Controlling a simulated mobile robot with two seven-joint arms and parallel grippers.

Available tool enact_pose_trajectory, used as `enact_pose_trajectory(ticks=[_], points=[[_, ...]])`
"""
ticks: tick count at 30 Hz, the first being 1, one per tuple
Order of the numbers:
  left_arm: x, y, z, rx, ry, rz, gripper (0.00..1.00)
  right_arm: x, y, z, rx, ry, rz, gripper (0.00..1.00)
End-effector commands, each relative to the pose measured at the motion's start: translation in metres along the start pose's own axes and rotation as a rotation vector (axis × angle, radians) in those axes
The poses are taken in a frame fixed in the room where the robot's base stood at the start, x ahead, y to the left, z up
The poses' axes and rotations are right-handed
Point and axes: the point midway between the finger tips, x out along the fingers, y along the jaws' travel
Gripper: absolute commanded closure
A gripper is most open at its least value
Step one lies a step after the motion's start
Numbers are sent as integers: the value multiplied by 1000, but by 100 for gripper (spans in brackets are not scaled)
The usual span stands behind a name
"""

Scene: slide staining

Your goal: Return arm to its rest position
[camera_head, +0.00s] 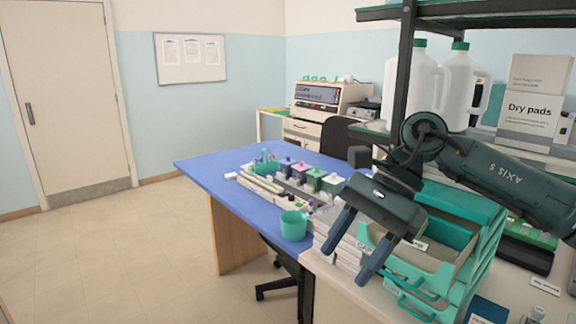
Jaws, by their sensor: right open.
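My right arm comes in from the right edge in the head view. My right gripper (357,247) hangs with its two dark blue fingers pointing down and to the left. The fingers are spread apart and nothing shows between them. The gripper is in front of a stack of teal drawer trays (459,254) and covers part of it. My left gripper is not in view.
A blue table (206,171) bears staining jars (314,179) and a teal cup (293,226). White jugs (414,86) and a Dry pads box (529,114) stand on the shelf behind my arm. The floor at left is clear.

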Motion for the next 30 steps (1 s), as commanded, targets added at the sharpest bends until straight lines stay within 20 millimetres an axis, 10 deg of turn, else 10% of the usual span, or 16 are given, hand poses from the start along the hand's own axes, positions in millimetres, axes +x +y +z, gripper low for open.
enact_pose_trajectory(ticks=[6, 14, 20, 26, 27, 30], points=[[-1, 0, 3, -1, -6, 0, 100, 84, -18, 61, 280, -574, -28, 46], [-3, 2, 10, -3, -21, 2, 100, 105, -40, 88, 838, -1268, 8, 46], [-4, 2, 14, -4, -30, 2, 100, 112, -50, 38, 1384, -1773, 94, 46], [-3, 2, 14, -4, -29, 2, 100, 155, -23, -58, 1992, -2242, 206, 46], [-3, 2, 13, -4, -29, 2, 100, 169, -10, -79, -2095, 2307, -227, 46], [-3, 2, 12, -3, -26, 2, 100, 210, 32, -127, -1889, 1981, -219, 46]])
